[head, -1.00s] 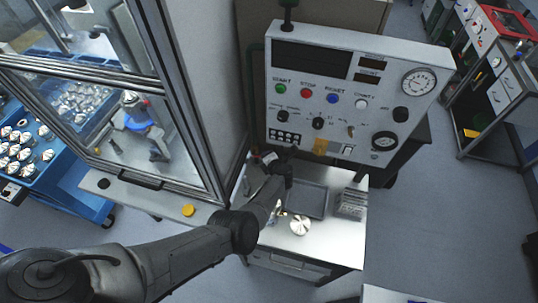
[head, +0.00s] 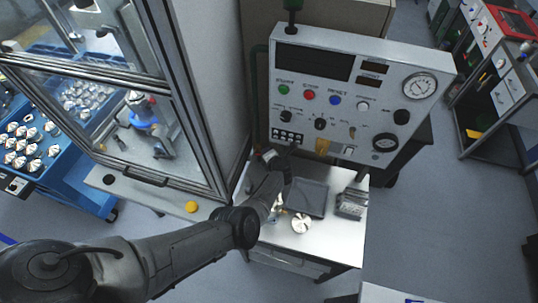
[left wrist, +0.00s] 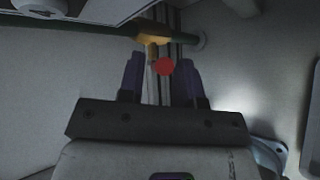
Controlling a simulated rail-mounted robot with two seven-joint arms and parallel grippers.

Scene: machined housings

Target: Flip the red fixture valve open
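The red valve (left wrist: 165,67) shows in the left wrist view as a small red knob or handle end. It sits by a brass-yellow fitting (left wrist: 151,40) on a dark green pipe (left wrist: 85,29). My left gripper (left wrist: 162,72) is open, its two purple fingers apart. The red part appears between the fingertips, or just beyond them; I cannot tell the depth or any contact. In the head view my left arm reaches to the lower left of the control panel (head: 310,87). The valve is not visible there. My right gripper is not in view.
A bench (head: 335,236) under the panel carries a dark tray (head: 306,197), a round metal part (head: 301,223) and a grey block (head: 351,204). A glass-doored machine (head: 150,95) stands left. A blue cart (head: 75,185) holds several metal parts.

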